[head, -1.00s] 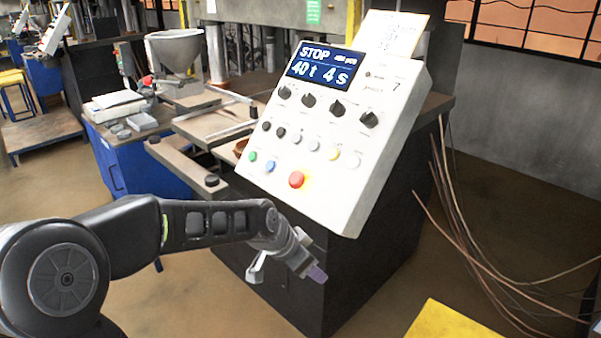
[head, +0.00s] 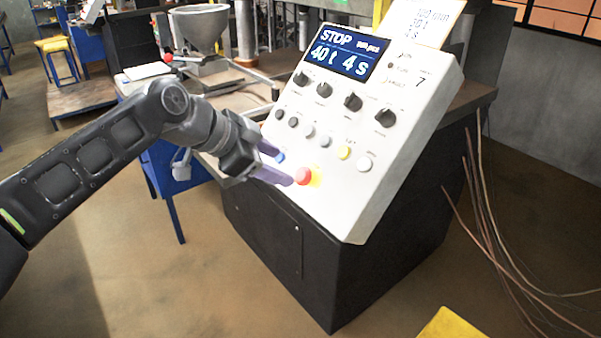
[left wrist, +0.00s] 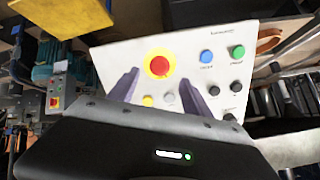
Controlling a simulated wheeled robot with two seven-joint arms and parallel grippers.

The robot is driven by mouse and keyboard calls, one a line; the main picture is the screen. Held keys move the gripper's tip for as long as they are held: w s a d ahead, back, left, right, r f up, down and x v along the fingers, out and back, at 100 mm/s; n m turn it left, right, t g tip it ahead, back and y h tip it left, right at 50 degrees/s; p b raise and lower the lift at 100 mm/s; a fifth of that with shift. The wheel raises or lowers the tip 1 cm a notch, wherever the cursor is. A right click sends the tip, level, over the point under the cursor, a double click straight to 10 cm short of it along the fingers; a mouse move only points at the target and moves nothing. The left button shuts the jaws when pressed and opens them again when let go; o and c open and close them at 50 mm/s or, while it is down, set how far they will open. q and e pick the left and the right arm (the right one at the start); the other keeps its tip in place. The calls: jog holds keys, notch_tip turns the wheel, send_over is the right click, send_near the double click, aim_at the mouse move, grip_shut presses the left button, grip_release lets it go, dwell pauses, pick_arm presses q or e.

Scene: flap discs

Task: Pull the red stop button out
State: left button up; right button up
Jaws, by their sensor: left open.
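The red stop button (head: 303,176) sits on a yellow surround at the lower edge of the sloped white control panel (head: 335,205). In the left wrist view the round red button (left wrist: 159,64) lies just beyond and between the two purple fingertips. My left gripper (head: 282,167) is open and empty, its fingers pointing at the panel. In the head view its lower fingertip overlaps the button's left side and its upper one is near the blue button (head: 280,157). I cannot tell whether a finger touches the panel. My right gripper is not in view.
The panel display (head: 347,52) reads "STOP 40 t 4 s". Several dark knobs and small buttons, including a yellow one (head: 344,152), are above the red button. A black cabinet (head: 330,260) carries the panel. Cables (head: 478,200) hang at its right.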

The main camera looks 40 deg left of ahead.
aim_at(300, 176)
pick_arm(q)
jog(key=p+x, duration=0.1)
jog(key=x, duration=0.6)
jog(key=shift+w+d+f, duration=0.15)
jog(key=shift+w+f, duration=0.05)
jog(key=shift+w, duration=0.1)
grip_shut()
dwell(0.4)
